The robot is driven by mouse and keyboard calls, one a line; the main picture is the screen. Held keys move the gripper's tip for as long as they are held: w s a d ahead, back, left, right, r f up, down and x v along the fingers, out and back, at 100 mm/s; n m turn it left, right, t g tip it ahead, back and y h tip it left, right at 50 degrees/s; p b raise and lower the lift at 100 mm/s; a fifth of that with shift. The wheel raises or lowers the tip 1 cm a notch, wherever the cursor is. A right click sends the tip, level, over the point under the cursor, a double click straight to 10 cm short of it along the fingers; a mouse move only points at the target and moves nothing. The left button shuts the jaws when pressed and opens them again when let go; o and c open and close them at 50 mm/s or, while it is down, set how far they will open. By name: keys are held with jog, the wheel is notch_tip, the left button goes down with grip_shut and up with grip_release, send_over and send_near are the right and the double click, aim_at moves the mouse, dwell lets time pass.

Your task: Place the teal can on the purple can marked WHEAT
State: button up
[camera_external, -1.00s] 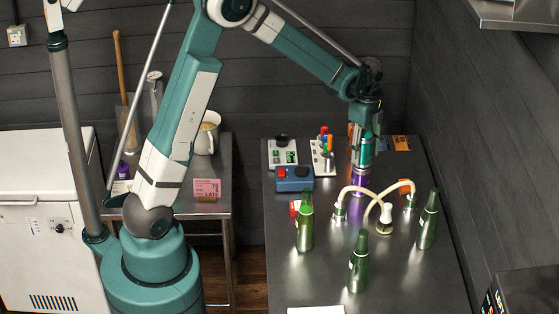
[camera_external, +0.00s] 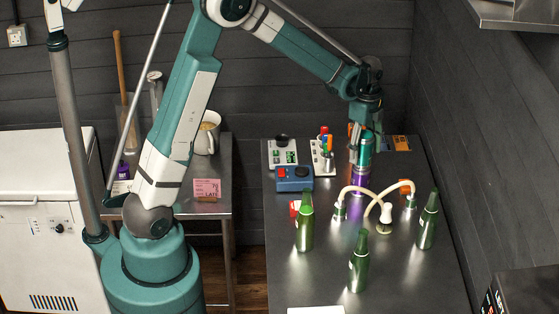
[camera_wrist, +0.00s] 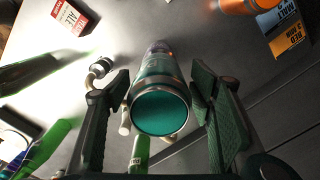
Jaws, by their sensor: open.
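The teal can (camera_external: 364,152) stands upright on top of the purple can (camera_external: 358,183) on the dark table. The two look stacked and touching; the WHEAT marking is not readable. My gripper (camera_external: 366,134) is open around the upper part of the teal can. In the wrist view the teal can (camera_wrist: 160,109) sits between the two spread fingers (camera_wrist: 163,110), with visible gaps on both sides. Most of the purple can is hidden behind the teal can there.
Green bottles (camera_external: 305,222) stand in front of the stack. Pale curved hoses (camera_external: 366,192) lie close in front of the purple can. A blue control box (camera_external: 294,179) is to the left.

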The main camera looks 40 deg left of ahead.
aim_at(364, 134)
notch_tip(364, 134, up, 12)
jog(key=shift+f, duration=0.2)
dwell(0.4)
dwell(0.5)
jog(key=shift+s+a+r, duration=0.25)
jog(key=shift+s+r, duration=0.1)
jog(key=s+a+r+n+t, duration=0.2)
jog(key=s+a+r+n, duration=0.3)
jog(key=s+r, duration=0.25)
jog(key=s+a+n+t, duration=0.2)
jog(key=s+a+n, duration=0.2)
jog(key=s, duration=0.9)
jog(key=s+a+n+t, duration=0.3)
jog(key=s+n, duration=0.6)
jog(key=s, duration=0.4)
jog(key=shift+a+f, duration=0.2)
jog(key=shift+a, duration=0.45)
jog(key=shift+s+f+b, duration=0.1)
jog(key=shift+b, duration=0.2)
